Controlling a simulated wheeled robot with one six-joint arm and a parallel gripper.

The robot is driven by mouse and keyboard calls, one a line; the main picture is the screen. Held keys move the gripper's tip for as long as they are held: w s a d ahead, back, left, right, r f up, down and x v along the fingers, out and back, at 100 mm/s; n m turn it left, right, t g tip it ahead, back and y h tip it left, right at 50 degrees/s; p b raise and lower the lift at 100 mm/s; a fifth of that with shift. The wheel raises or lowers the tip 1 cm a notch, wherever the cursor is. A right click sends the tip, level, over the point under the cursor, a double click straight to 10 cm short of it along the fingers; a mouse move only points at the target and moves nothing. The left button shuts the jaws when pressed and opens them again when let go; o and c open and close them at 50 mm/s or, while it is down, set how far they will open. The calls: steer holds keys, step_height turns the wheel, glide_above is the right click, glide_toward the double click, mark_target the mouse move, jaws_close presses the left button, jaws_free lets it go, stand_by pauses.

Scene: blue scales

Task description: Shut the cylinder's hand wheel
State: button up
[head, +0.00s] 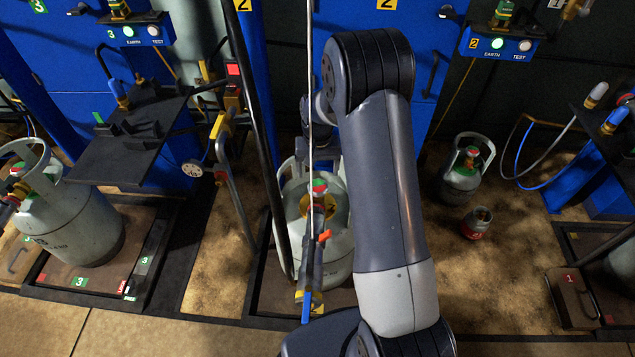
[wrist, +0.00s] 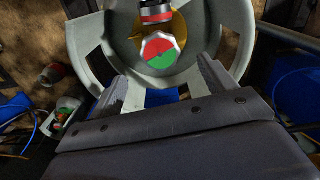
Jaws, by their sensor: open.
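The grey gas cylinder (head: 340,262) stands in the middle bay, partly hidden by my arm and a dark post. Its hand wheel (head: 319,186) has a red and green top and sits inside the pale collar. In the wrist view the hand wheel (wrist: 160,55) shows face-on, half red and half green, with the collar (wrist: 88,40) curving around it. My gripper (wrist: 163,75) is open, with one finger on each side below the wheel in the picture. I see no contact between fingers and wheel. In the head view my arm hides most of the gripper.
A black and red connector (wrist: 156,12) sits just beyond the wheel. A hose with an orange-red lever (head: 324,237) hangs before the cylinder. A large cylinder (head: 75,225) stands left. A smaller cylinder (head: 463,172) and a little red one (head: 477,223) stand right on open floor.

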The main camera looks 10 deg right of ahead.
mark_target(318, 186)
step_height(318, 186, down, 6)
steer(key=shift+f+b, duration=0.2)
steer(key=shift+b, duration=0.15)
steer(key=c, duration=1)
steer(key=shift+m+b, duration=0.35)
steer(key=shift+m, duration=1.25)
steer(key=o, duration=1)
steer(key=shift+r, duration=0.1)
step_height(318, 186, up, 11)
steer(key=p, duration=0.1)
steer(key=shift+p, duration=0.35)
